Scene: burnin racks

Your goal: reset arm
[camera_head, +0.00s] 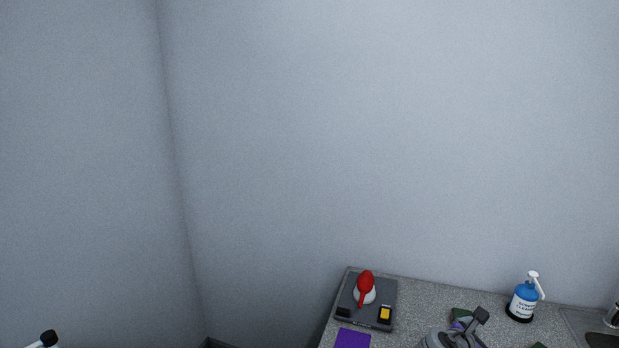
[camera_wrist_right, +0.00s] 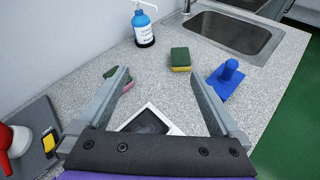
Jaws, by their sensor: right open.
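My right gripper (camera_wrist_right: 160,76) is open with nothing between its fingers, above the speckled grey counter (camera_wrist_right: 85,68) in the right wrist view. A grey part of my right arm or gripper (camera_head: 455,340) shows at the bottom edge of the head view. Between and below the fingers lies a white-framed dark flat item (camera_wrist_right: 150,122), partly hidden by the gripper. A green and pink sponge (camera_wrist_right: 127,87) is partly hidden behind the left finger. My left gripper is not clearly visible.
A grey tray (camera_head: 348,300) holds a red-and-white item (camera_head: 366,287) and a yellow-black block (camera_head: 385,314). A blue bottle (camera_wrist_right: 144,30), a green-yellow sponge (camera_wrist_right: 180,58), a blue handled tool (camera_wrist_right: 225,80) and a sink (camera_wrist_right: 237,33) surround the gripper. Walls stand behind and left.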

